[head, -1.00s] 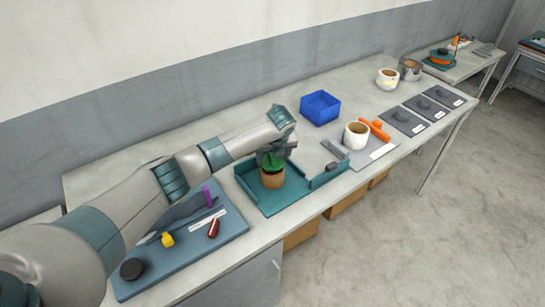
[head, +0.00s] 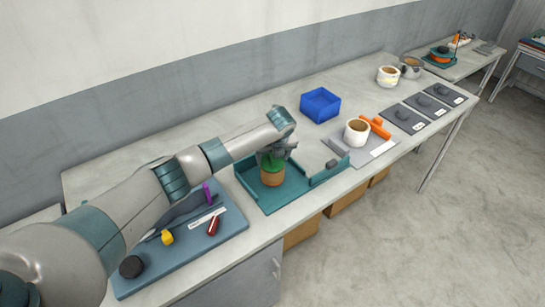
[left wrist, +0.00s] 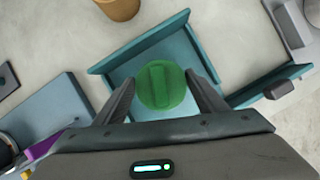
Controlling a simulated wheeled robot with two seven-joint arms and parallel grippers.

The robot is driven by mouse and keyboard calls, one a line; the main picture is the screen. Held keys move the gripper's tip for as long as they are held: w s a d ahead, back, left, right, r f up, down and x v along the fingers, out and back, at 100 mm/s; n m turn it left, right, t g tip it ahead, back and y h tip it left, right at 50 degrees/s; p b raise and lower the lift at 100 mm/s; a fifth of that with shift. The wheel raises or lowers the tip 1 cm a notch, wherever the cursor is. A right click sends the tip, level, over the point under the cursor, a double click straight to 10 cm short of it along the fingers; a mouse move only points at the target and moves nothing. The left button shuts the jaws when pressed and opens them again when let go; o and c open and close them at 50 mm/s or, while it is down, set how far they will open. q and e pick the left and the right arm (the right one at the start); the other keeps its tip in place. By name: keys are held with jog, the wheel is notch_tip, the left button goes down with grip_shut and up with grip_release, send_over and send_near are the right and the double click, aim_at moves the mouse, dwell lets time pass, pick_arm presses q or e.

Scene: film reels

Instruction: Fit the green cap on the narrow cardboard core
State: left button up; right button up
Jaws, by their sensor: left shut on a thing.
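The green cap (head: 271,160) is round with a raised bar across its top. My left gripper (head: 276,152) is shut on it from above, and the cap also shows between the fingers in the left wrist view (left wrist: 160,86). A tan cardboard core (head: 271,178) stands upright on the teal fixture (head: 293,197), directly below the cap. In the head view the cap is at the core's top rim. I cannot tell whether it is seated. In the left wrist view the cap hides the core. My right gripper is not in view.
Low teal walls (left wrist: 150,40) border the fixture. A brown rounded thing (left wrist: 118,7) stands beyond it in the wrist view. A blue tool mat (head: 190,251) lies left; a blue bin (head: 320,106) and a grey mat with a white pot (head: 357,132) are right.

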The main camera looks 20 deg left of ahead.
pick_arm(q)
jog(key=o, duration=0.8)
jog(key=shift+c, duration=0.2)
jog(key=shift+r, duration=0.1)
jog(key=p+v, duration=0.3)
jog(key=shift+r, duration=0.15)
jog(key=v, duration=0.7)
jog(key=shift+s+d+r, duration=0.15)
jog(key=shift+s+r, duration=0.05)
dwell(0.6)
